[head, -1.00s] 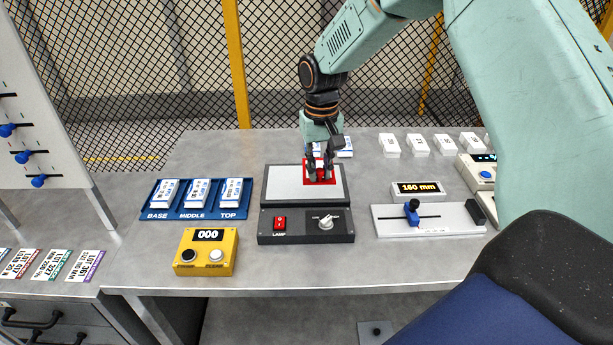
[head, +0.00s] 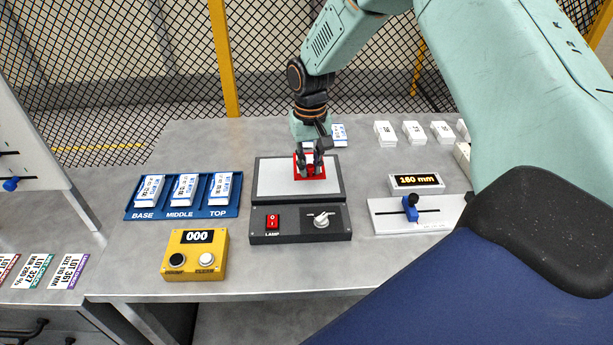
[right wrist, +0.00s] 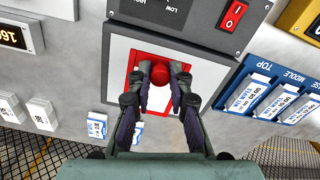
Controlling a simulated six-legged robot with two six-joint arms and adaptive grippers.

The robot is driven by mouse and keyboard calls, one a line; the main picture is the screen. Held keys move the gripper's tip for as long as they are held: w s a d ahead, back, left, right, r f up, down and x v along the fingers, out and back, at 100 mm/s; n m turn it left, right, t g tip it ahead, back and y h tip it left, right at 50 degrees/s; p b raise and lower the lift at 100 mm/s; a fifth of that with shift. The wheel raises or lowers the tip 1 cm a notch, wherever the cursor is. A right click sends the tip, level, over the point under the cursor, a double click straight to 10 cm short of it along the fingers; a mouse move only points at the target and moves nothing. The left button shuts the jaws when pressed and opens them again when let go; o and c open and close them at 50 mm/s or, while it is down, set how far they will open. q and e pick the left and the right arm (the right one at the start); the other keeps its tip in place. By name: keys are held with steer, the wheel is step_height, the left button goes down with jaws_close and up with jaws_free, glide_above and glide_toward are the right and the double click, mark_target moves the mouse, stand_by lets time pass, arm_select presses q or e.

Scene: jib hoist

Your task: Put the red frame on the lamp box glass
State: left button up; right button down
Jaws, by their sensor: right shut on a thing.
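The red frame (head: 299,170) is at the upper right part of the lamp box glass (head: 275,180) in the head view. In the right wrist view the red frame (right wrist: 134,68) shows around a red knob (right wrist: 160,90), over the pale glass (right wrist: 205,75). My right gripper (head: 310,168) is shut on the frame's red knob, with a finger on each side in the right wrist view (right wrist: 160,88). The frame appears flat on or just above the glass; I cannot tell if it touches. My left gripper is not in view.
The lamp box front carries a red LAMP switch (head: 272,221) and a white knob (head: 321,220). A blue tray (head: 132,209) with white packs stands left, a yellow counter box (head: 195,254) in front. A slide gauge (head: 440,222) and white blocks (head: 385,133) are right.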

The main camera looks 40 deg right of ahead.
mark_target(311, 179)
steer(key=shift+d+f, duration=0.15)
steer(key=shift+f, duration=0.75)
step_height(311, 179, down, 3)
steer(key=shift+f, duration=0.35)
steer(key=shift+f, duration=0.1)
steer(key=c, duration=1.5)
jaws_free()
steer(key=shift+d+f, duration=0.1)
steer(key=shift+o, duration=1.4)
